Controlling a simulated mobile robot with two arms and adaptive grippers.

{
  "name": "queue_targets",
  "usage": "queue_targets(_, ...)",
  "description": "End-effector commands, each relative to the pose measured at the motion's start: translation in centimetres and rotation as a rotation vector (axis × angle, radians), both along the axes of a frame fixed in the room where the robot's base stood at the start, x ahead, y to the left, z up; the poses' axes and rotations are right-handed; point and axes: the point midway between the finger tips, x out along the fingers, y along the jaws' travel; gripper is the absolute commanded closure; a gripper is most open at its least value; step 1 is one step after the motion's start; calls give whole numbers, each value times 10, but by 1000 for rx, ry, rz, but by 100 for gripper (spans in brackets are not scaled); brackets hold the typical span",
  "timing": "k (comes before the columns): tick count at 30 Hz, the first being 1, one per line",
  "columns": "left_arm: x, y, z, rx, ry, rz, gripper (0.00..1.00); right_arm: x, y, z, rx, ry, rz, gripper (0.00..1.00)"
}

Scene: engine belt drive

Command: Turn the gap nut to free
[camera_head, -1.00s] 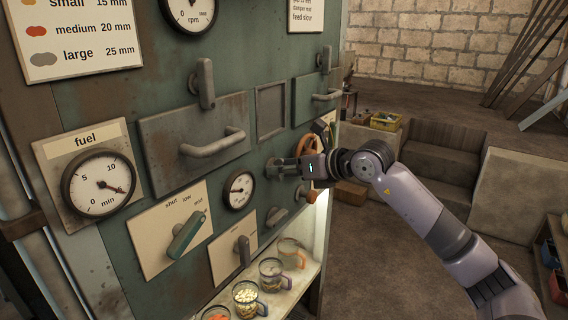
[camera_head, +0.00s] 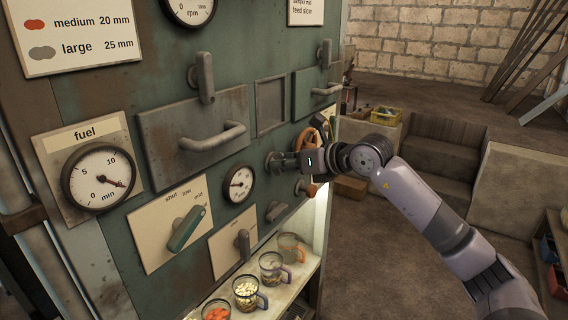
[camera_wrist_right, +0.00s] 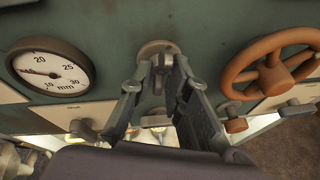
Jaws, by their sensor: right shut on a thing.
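The gap nut (camera_head: 272,165) is a grey rounded part on the green machine panel, mostly hidden behind my fingers in the head view. In the right wrist view its round base (camera_wrist_right: 157,48) shows on the panel, between and beyond my fingertips. My right gripper (camera_head: 284,163) reaches in from the right and is shut on the nut; its fingers also show in the right wrist view (camera_wrist_right: 160,68). My left gripper is not in view.
An orange handwheel (camera_wrist_right: 272,72) is close to the right of my fingers. A small orange-brown knob (camera_head: 308,189) sits below it. The shut/low lever (camera_head: 187,228) and a drawer handle (camera_head: 212,137) stick out at left. Several glass mugs (camera_head: 271,264) stand on the lit shelf below.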

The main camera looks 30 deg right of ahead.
Motion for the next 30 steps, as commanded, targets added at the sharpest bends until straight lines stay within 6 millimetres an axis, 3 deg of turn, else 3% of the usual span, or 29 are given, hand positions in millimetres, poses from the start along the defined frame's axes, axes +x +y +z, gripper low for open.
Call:
queue_targets(4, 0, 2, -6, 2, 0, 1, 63, 0, 0, -2, -19, -8, 0, 100)
queue_targets(12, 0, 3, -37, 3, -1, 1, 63, -1, 2, -5, -190, -80, 1, 100)
queue_targets(24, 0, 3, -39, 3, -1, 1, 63, -1, 2, -2, -229, -92, 1, 100)
queue_targets(25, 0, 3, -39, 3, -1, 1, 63, -1, 2, -2, -229, -92, 1, 83)
queue_targets(30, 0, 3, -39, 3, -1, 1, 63, -1, 2, -2, -229, -92, 0, 71)
